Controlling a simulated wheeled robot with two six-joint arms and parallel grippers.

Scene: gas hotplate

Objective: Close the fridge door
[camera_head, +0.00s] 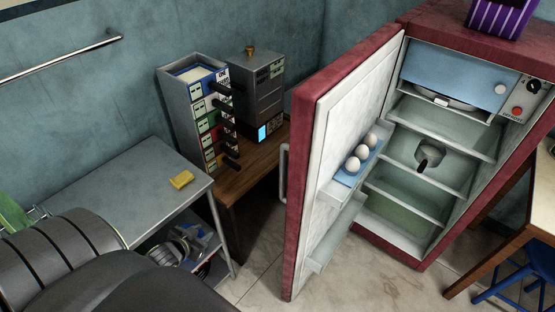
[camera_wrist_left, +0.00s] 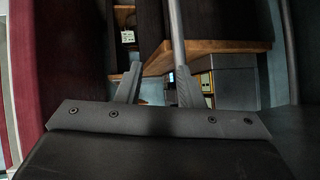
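The red fridge (camera_head: 400,250) stands at the right with its door (camera_head: 298,215) wide open, showing the white inner side. The door's grey handle (camera_head: 283,172) is on its outer left edge. My left arm fills the lower left of the head view, apart from the door there; its gripper is not clearly seen in that view. In the left wrist view, my left gripper (camera_wrist_left: 157,88) has its two fingers apart, with nothing seen held. A dark red surface, probably the fridge door (camera_wrist_left: 38,70), runs along the left there. My right gripper is not in view.
A metal table (camera_head: 130,190) with a yellow sponge (camera_head: 181,180) stands left of the door. A wooden desk (camera_head: 250,165) with boxy equipment is behind it. Eggs (camera_head: 361,152) sit in the door rack. A wooden table (camera_head: 510,235) and blue stool (camera_head: 515,285) are at the right.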

